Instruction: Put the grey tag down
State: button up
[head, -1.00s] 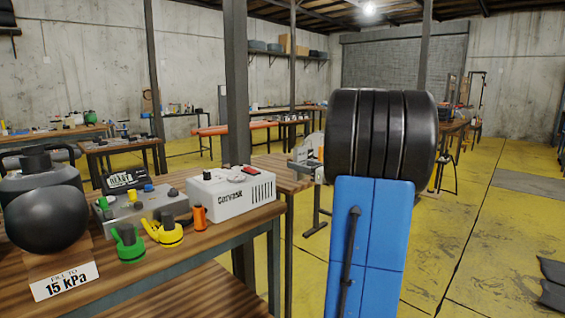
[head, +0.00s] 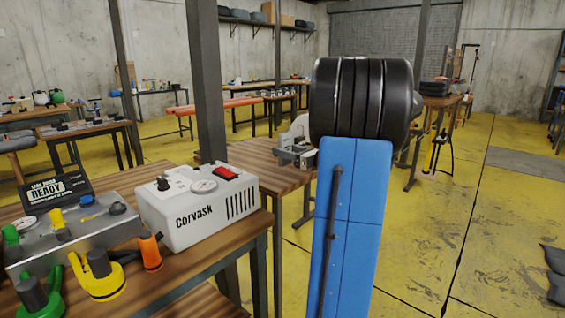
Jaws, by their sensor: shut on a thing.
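I make out no grey tag in the head view. My gripper does not show either. My own blue arm link and black ribbed joint stand upright right of centre and hide what is behind them.
A wooden bench at the left holds a white Corvask box (head: 200,208), a grey unit (head: 75,235), a black READY sign (head: 55,190), and green, yellow (head: 97,277) and orange (head: 150,251) fittings. A grey post (head: 208,90) rises behind. Another wooden table (head: 255,160) stands beyond. Yellow floor (head: 430,250) at right is mostly clear.

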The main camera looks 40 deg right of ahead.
aim_at(287, 163)
jog(key=shift+f, duration=2.5)
jog(key=shift+f, duration=0.15)
jog(key=o, duration=1.3)
jog(key=shift+s, duration=0.15)
jog(key=s, duration=0.7)
jog(key=s+d, duration=0.1)
jog(key=s, duration=0.3)
jog(key=shift+s, duration=0.35)
